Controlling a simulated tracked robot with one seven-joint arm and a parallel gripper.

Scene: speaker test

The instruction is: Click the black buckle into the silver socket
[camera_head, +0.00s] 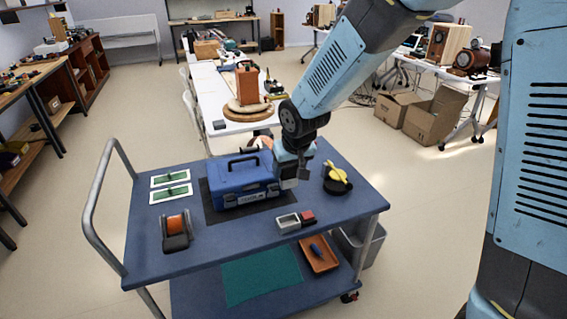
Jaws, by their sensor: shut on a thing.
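My gripper (304,173) points down over the cart, just right of the blue toolbox (240,181). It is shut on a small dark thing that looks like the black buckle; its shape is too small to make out. Below it, on the cart top, lies a small silver-grey box-like piece (288,223), which looks like the silver socket. A red block (307,217) sits against its right side. The gripper is above and apart from both. The jaws hide most of what they hold.
The toolbox stands on a dark mat on the blue cart (230,235). A black item with a yellow part (337,179) is at right. An orange-and-black tape dispenser (176,232) and two green-and-white cards (171,193) are at left. The front cart top is clear.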

